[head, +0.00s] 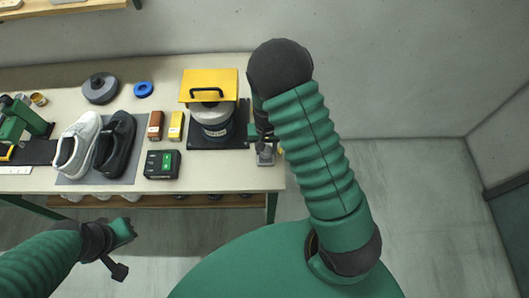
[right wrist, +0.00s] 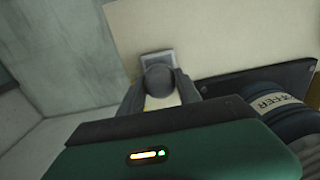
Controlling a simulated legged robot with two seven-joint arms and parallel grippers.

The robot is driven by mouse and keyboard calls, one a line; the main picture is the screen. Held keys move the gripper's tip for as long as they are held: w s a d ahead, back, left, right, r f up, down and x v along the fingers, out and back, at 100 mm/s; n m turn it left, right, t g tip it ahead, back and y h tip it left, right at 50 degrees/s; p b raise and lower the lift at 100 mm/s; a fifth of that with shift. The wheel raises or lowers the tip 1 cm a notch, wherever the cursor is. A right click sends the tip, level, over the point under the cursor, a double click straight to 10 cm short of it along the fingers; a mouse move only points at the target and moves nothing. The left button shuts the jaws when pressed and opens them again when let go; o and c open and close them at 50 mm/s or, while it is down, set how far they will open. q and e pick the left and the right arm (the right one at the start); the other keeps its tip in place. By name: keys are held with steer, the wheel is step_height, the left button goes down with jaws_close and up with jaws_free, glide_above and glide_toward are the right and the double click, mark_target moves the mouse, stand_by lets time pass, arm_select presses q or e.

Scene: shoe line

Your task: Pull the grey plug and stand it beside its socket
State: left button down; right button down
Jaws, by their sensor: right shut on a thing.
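The grey plug (right wrist: 160,78) shows in the right wrist view as a round grey top between the two fingers of my right gripper (right wrist: 161,88). The gripper is shut on it. Its socket (right wrist: 152,57) is a small light-grey square block right behind the plug at the table's edge. I cannot tell whether the plug is seated in it or just above it. In the head view my right gripper (head: 266,148) is at the table's right front corner, over the socket (head: 266,159), and hides most of the plug. My left gripper (head: 121,250) is open and empty in front of the table.
Left of the socket stands a dark pot with a yellow top (head: 209,79) on a black base plate (head: 199,141); its body is close to my right gripper. A black box (head: 162,164), shoes (head: 115,145) and small boxes lie farther left. Bare table (head: 215,170) lies in front of the base plate.

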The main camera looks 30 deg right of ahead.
steer(key=shift+r+p, duration=1.15)
steer(key=shift+r, duration=0.4)
